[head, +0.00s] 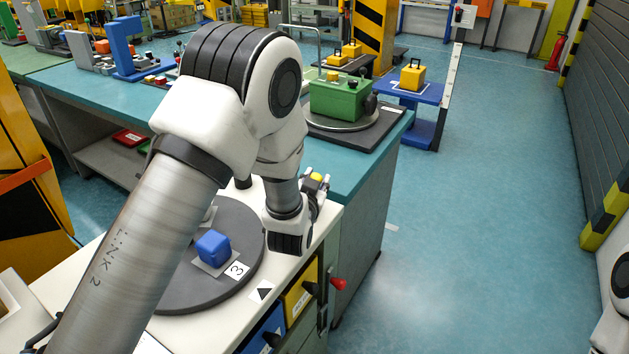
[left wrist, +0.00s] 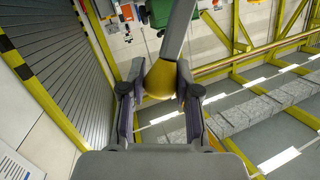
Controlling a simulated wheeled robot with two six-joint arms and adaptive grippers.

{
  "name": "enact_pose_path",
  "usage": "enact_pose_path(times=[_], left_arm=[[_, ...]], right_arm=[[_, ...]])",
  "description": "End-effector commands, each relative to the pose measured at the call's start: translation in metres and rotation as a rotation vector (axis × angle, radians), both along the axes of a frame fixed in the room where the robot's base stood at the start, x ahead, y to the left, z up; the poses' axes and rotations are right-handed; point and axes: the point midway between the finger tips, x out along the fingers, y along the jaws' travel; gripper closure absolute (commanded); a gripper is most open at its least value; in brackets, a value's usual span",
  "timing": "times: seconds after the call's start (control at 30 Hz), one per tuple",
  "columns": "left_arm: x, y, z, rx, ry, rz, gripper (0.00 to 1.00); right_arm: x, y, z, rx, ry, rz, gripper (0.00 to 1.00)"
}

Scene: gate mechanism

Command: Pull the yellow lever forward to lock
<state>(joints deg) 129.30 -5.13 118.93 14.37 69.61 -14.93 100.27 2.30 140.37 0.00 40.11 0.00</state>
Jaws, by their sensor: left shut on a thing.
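The yellow lever knob (head: 317,177) shows at the far right corner of the white-topped cabinet, mostly hidden by my left gripper (head: 318,190). In the left wrist view the yellow knob (left wrist: 160,78) sits between the two fingers of my left gripper (left wrist: 158,90), at the end of a grey bar (left wrist: 177,30). The fingers are shut on the knob from both sides. The lever's base is hidden in the head view. My right gripper is out of view.
A dark turntable (head: 180,296) with a blue block (head: 213,246) lies left of my left gripper. A green box (head: 340,98) stands behind. The floor to the right is clear.

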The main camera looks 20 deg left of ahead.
Motion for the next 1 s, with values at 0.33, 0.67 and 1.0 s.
enact_pose_path(times=[0.33,0.67,1.0], left_arm=[[0.000,0.000,-0.002,-0.002,0.004,-0.002,1.00],[0.000,0.000,-0.002,-0.002,0.003,-0.001,0.43],[-0.016,-0.004,0.002,0.000,0.003,-0.002,0.43]], right_arm=[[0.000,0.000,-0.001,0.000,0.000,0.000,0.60],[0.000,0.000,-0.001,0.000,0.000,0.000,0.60],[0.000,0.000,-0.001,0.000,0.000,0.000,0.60]])
